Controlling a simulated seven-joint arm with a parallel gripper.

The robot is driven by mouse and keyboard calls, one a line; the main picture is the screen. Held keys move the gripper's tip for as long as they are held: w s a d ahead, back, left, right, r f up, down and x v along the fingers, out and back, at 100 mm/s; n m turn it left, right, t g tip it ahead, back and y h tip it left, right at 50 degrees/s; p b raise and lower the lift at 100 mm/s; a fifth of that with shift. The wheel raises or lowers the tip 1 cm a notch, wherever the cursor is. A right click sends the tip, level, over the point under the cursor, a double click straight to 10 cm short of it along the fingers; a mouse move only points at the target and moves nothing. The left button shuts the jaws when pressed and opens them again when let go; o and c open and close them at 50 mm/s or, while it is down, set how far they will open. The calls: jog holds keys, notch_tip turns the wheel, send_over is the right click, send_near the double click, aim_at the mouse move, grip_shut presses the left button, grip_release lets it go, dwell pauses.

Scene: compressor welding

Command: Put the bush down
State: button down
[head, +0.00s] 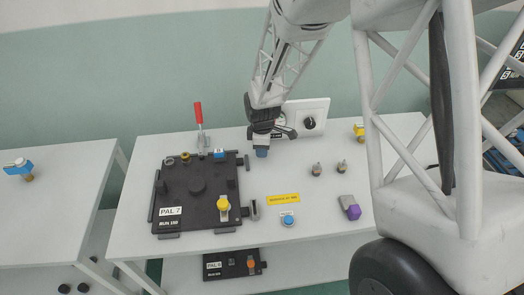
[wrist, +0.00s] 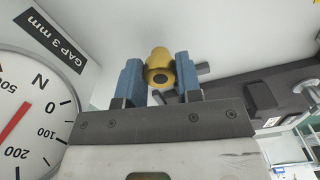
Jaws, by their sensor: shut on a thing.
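My gripper (wrist: 159,78) shows in the wrist view with its two blue fingers shut on a yellow-brass bush (wrist: 159,60). The bush has a dark round hole facing the camera. In the head view my gripper (head: 262,151) points down over the back middle of the white table, right of the black pallet marked PAL 7 (head: 172,224). The bush cannot be made out in the head view. Whether it touches anything beneath is unclear.
A red-handled clamp (head: 199,116) stands behind the pallet, and a white box with a black knob (head: 310,123) is behind my gripper. Small grey parts (head: 316,169), a blue button (head: 288,220) and a grey-purple piece (head: 350,207) occupy the right side. A dial gauge (wrist: 30,115) shows close by.

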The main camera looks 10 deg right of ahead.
jog(key=shift+f, duration=0.75)
jog(key=shift+f, duration=0.1)
jog(key=c, duration=0.8)
grip_release()
notch_tip(320, 180, up, 12)
jog(key=shift+r, duration=0.1)
dwell(0.4)
